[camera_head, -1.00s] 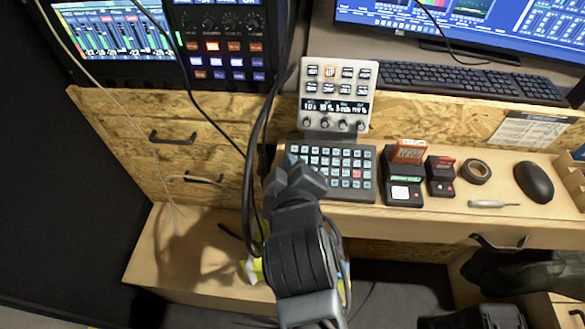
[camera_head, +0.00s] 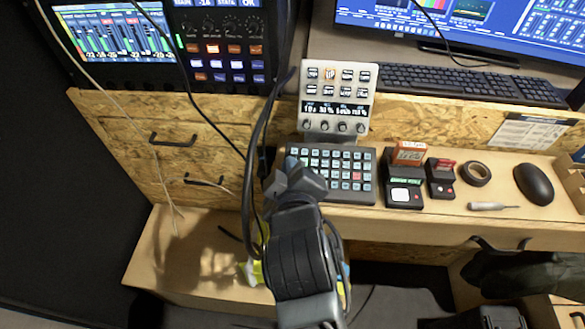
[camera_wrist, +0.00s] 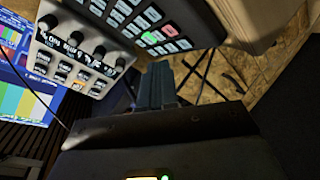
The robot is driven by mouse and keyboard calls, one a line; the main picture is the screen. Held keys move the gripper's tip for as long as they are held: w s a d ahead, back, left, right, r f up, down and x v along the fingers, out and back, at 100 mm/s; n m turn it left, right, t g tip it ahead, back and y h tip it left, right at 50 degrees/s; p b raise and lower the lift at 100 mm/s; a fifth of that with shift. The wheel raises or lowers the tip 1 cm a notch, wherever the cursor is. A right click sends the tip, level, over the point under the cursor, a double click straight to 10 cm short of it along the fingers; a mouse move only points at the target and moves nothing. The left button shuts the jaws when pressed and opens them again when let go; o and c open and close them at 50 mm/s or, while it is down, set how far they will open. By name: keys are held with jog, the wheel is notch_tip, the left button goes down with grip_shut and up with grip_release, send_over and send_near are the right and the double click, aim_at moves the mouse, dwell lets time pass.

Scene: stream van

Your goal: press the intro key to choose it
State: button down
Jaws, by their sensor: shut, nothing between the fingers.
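A dark keypad (camera_head: 350,174) with rows of small pale-blue keys and one red key lies on the wooden desk. It also shows upside down at the top of the wrist view (camera_wrist: 148,20), where one key is green and one is pinkish red. The key labels are too small to read, so I cannot tell which is the intro key. My gripper (camera_head: 291,164) is at the keypad's left edge and hides some keys there. In the wrist view my fingers (camera_wrist: 160,72) are shut and empty. I cannot tell whether the tips touch a key.
A white control panel (camera_head: 338,88) with knobs and one orange-lit key stands behind the keypad. Two small devices (camera_head: 404,190) (camera_head: 440,180), a tape roll (camera_head: 476,174) and a mouse (camera_head: 534,184) lie to the right. Black cables (camera_head: 252,165) hang beside my arm.

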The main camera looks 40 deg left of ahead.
jog(key=shift+f, duration=0.1)
dwell(0.7)
jog(key=shift+w+a+f, duration=0.1)
jog(key=shift+f, duration=0.2)
jog(key=shift+w+f, duration=0.1)
jog(key=shift+f, duration=0.15)
dwell(0.7)
jog(key=shift+r, duration=0.1)
jog(key=shift+s+r+p, duration=0.2)
jog(key=shift+r+p, duration=0.4)
jog(key=r+p, duration=0.1)
jog(key=s+r+p, duration=0.1)
jog(key=r+p, duration=0.1)
jog(key=d+r+p, duration=0.1)
jog(key=shift+s+d+r+p, duration=0.1)
jog(key=shift+s+r+p, duration=0.2)
jog(key=shift+p, duration=0.1)
dwell(0.8)
